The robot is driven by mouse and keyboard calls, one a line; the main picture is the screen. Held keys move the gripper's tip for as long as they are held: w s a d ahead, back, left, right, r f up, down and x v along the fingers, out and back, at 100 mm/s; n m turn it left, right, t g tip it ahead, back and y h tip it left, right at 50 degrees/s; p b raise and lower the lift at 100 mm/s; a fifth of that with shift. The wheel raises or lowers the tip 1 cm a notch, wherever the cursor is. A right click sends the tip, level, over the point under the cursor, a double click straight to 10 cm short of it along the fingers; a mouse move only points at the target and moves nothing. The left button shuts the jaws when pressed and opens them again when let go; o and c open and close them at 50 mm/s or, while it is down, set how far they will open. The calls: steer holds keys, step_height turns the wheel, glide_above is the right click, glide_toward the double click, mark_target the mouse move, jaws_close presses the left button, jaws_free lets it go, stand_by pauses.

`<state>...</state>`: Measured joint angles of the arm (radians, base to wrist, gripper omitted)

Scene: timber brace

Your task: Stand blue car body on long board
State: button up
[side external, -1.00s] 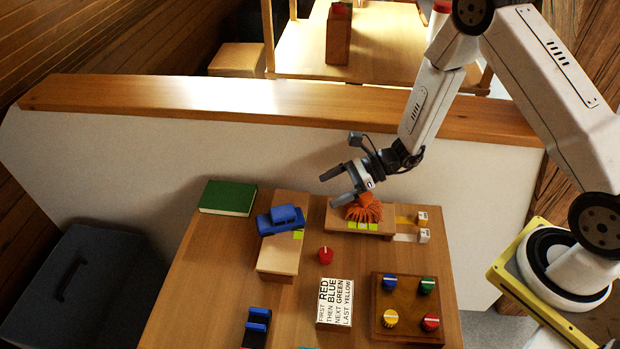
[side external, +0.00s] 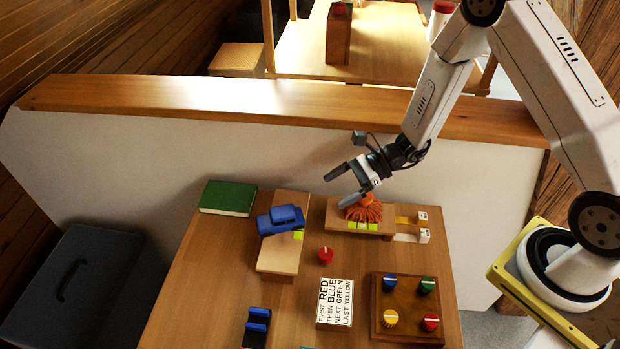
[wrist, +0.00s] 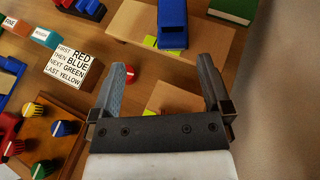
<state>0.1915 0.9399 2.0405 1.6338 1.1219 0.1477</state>
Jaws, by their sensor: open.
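The blue car body (side external: 280,219) sits on the long board (side external: 279,258), near its far end and set across it at a slight angle. In the wrist view the car (wrist: 172,22) is at the top, on the board (wrist: 128,26) beside a yellow-green patch. My gripper (side external: 336,188) is open and empty, to the right of the car and apart from it, above the left part of a shorter board (side external: 388,227). In the wrist view the gripper's spread fingers (wrist: 163,78) have nothing between them.
An orange shaggy piece (side external: 364,211) is on the shorter board, close by my gripper. A red knob (side external: 325,254), a printed sign (side external: 334,303) and a tray of coloured knobs (side external: 408,304) stand nearer the front. A green book (side external: 228,197) lies at the far left.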

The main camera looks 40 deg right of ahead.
steer(key=s+d+r+n+h, duration=0.4)
steer(key=s+r+n+h, duration=0.2)
steer(key=n, duration=0.4)
steer(key=s+d+r+n+g+h, duration=0.1)
steer(key=s+d+r+n+h, duration=0.3)
steer(key=n, duration=0.7)
steer(key=shift+s+d+r+g+h, duration=0.2)
steer(key=shift+s+r+g+h, duration=0.1)
steer(key=shift+s+r+h, duration=0.75)
steer(key=shift+f, duration=0.1)
